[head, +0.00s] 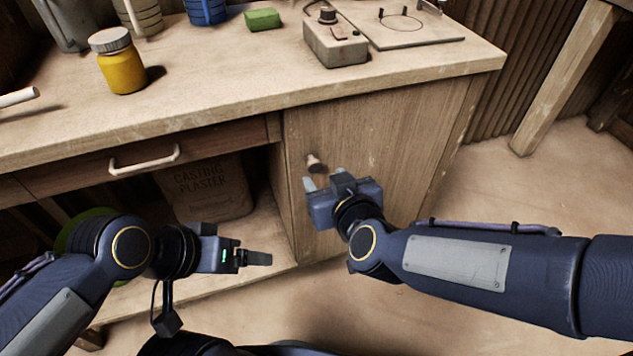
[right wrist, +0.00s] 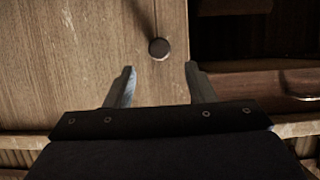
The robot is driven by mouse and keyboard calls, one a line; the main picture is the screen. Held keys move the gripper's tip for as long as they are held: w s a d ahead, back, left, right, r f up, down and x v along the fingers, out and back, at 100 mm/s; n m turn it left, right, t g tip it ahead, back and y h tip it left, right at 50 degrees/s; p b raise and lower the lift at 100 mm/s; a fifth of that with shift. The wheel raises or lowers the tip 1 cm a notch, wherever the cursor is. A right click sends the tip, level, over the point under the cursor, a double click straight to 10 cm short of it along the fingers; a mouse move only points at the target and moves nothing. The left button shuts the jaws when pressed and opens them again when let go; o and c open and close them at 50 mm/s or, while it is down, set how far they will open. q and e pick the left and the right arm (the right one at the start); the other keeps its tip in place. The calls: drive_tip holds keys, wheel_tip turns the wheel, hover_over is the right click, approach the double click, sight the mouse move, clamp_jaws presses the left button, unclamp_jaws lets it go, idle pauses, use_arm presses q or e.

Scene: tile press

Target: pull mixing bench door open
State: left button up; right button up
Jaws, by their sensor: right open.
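The mixing bench door (head: 385,140) is a pale wooden panel at the right of the bench front, and it looks shut. Its small round knob (head: 314,163) sits near the door's upper left. My right gripper (head: 324,180) is open just below the knob, with nothing between its fingers. In the right wrist view the dark knob (right wrist: 159,48) lies just beyond the gap between the two fingertips (right wrist: 160,75), apart from both. My left gripper (head: 262,259) is low in front of the open shelf; its fingers look close together, but their gap cannot be made out.
The bench top (head: 225,80) holds a yellow jar (head: 121,68), a green block (head: 262,19) and a control box (head: 335,45). Left of the door are a drawer with a pale handle (head: 144,163) and a casting plaster bag (head: 205,190). Floor at right is clear.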

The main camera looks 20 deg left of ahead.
sight(316, 167)
drive_tip(key=b+x, duration=0.2)
drive_tip(key=x, duration=0.3)
drive_tip(key=shift+w+f, duration=0.2)
drive_tip(key=shift+f, duration=0.05)
drive_tip(key=shift+w+a+f, duration=0.1)
drive_tip(key=shift+w+a, duration=0.3)
drive_tip(key=shift+w, duration=0.15)
clamp_jaws()
